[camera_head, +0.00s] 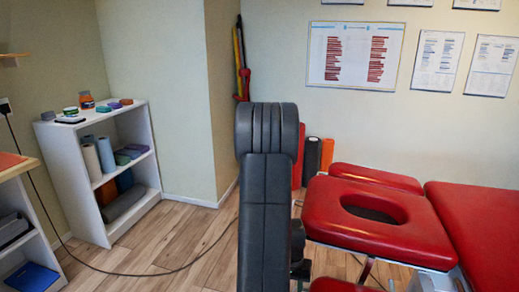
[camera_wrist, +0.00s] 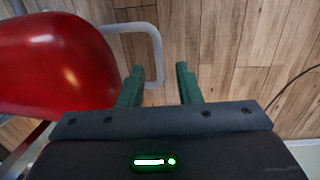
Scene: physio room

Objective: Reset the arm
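My gripper (camera_wrist: 160,78) shows in the wrist view with its two green fingers apart and nothing between them. Wooden floor lies beyond the fingertips. In the head view my dark arm stands upright in the middle of the picture, and the gripper itself is hidden or too unclear to make out there.
A red treatment table (camera_head: 385,218) with a face hole stands close on the right of my arm; its red padding (camera_wrist: 55,62) fills the wrist view's upper left. A white shelf (camera_head: 70,180) with rolls stands left. A cable (camera_head: 160,273) crosses the otherwise clear floor (camera_head: 185,240).

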